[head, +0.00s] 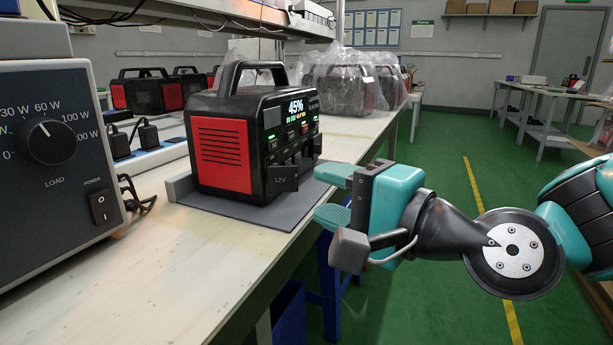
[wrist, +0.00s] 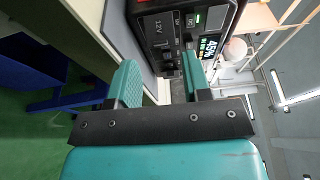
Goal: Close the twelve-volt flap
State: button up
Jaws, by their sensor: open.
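The black and red power station (head: 222,152) stands on a grey mat on the bench, with its front panel turned to the right. The twelve-volt flap (head: 284,178), a small dark plate marked 12V, stands out from the lower front panel, open. In the wrist view the 12V marking shows on a dark plate (wrist: 160,30) upside down, beyond the fingers. My gripper (head: 328,193) is open and empty, to the right of the flap and apart from it. Its two teal fingers (wrist: 160,78) point towards the front panel in the wrist view.
A load box (head: 50,140) with a dial and power switch stands at the near left. The grey mat (head: 240,213) lies near the bench edge. Wrapped power stations (head: 340,88) stand behind. The green floor (head: 440,145) right of the bench is open.

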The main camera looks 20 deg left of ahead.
aim_at(283, 181)
jog(key=shift+x, duration=2.1)
jog(key=c, duration=0.6)
jog(key=shift+o, duration=0.2)
